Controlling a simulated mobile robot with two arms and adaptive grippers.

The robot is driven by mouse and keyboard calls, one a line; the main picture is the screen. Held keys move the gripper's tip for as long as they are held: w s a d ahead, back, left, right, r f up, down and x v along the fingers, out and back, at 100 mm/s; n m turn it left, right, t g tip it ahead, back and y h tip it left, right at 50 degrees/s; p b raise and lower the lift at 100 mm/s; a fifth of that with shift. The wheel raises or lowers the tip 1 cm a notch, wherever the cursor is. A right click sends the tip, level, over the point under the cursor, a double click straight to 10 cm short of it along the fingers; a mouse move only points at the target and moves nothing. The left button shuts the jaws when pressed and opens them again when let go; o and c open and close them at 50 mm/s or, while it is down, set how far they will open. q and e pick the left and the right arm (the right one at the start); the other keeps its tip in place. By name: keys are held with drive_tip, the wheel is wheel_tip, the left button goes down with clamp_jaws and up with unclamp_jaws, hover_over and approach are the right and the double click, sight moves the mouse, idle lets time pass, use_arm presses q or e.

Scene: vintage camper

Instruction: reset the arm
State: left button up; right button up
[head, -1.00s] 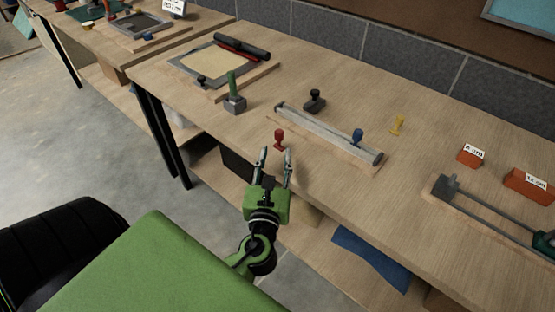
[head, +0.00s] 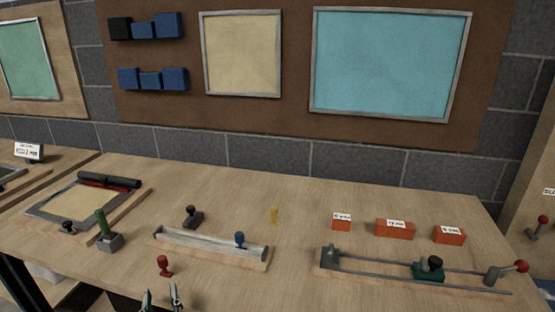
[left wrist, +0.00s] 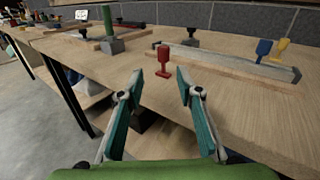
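My left gripper (head: 161,301) shows only its two fingertips at the bottom edge of the head view, in front of the wooden bench. In the left wrist view its two fingers (left wrist: 156,100) are spread apart with nothing between them. A red stamp-like piece (head: 164,265) stands on the bench just beyond the fingertips, and it also shows in the left wrist view (left wrist: 163,60). The fingers look apart from it. My right gripper is in neither view.
The bench (head: 300,205) holds a grey rail (head: 205,243) with a blue-handled piece (head: 239,239), a green-handled block (head: 107,233), a framed pad (head: 75,205), orange blocks (head: 394,229) and a slide fixture (head: 425,272). A brick wall with boards stands behind.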

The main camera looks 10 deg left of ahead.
use_arm(q)
drive_tip(key=s+f+n+g+h, duration=0.3)
drive_tip(key=s+f+n+g, duration=0.6)
drive_tip(key=n, duration=0.9)
drive_tip(key=s+d+f+n+g+h, duration=0.2)
drive_tip(key=s+d+n+h, duration=0.1)
drive_tip(key=s+d+n, duration=0.25)
drive_tip(key=s+d+f+n+g+h, duration=0.1)
drive_tip(key=s+d+f+n+h, duration=0.25)
drive_tip(key=s+d, duration=0.35)
wheel_tip(320, 180, down, 26)
drive_tip(key=s+g, duration=0.1)
drive_tip(key=s, duration=0.1)
drive_tip(key=s+a+f+g, duration=0.1)
drive_tip(key=s+a+f, duration=0.2)
drive_tip(key=s+f, duration=1.3)
drive_tip(key=shift+s+g+y, duration=0.3)
drive_tip(key=shift+s+y, duration=0.05)
drive_tip(key=shift+y, duration=0.1)
